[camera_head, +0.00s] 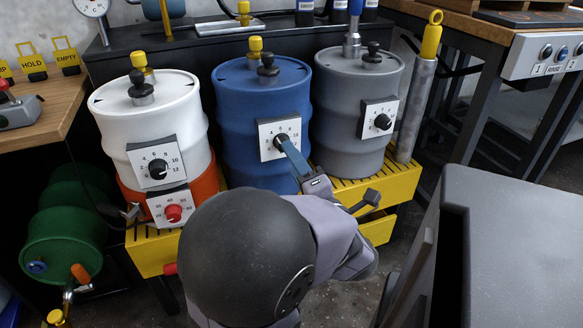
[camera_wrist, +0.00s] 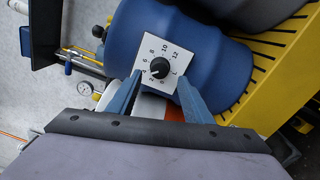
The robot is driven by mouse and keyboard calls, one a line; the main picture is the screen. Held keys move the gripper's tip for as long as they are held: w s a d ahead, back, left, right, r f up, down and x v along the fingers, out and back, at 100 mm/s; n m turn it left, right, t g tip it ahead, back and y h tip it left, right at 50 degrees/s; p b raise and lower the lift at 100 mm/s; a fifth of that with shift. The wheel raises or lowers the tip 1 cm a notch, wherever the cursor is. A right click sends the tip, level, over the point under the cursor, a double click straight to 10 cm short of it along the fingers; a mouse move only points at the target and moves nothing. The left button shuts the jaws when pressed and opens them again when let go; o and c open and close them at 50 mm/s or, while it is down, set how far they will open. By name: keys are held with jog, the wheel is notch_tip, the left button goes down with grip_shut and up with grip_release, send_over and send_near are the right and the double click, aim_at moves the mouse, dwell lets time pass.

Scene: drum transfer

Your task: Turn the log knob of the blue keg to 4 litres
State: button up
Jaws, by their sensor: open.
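The blue keg (camera_head: 238,110) stands upright between the white and grey kegs. It also fills the upper middle of the wrist view (camera_wrist: 215,55). Its white dial plate (camera_wrist: 177,50) has numbers from 2 to 12 around a black log knob (camera_wrist: 160,67). The knob's pointer seems to face the low numbers, near 2 to 4; I cannot tell the exact mark. My gripper (camera_wrist: 160,79) is open, with one blue finger on either side of the knob. I cannot tell whether they touch it. In the head view my gripper (camera_head: 286,147) partly hides this knob.
The white keg (camera_head: 150,115) with its own dial is at left, above a red-knobbed plate (camera_head: 171,207). The grey keg (camera_head: 352,100) with a dial is at right. A yellow slatted stand (camera_head: 390,190) carries the kegs. A grey cylinder (camera_head: 415,105) stands farther right.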

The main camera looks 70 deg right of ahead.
jog(key=shift+b+v, duration=0.8)
jog(key=shift+v, duration=0.25)
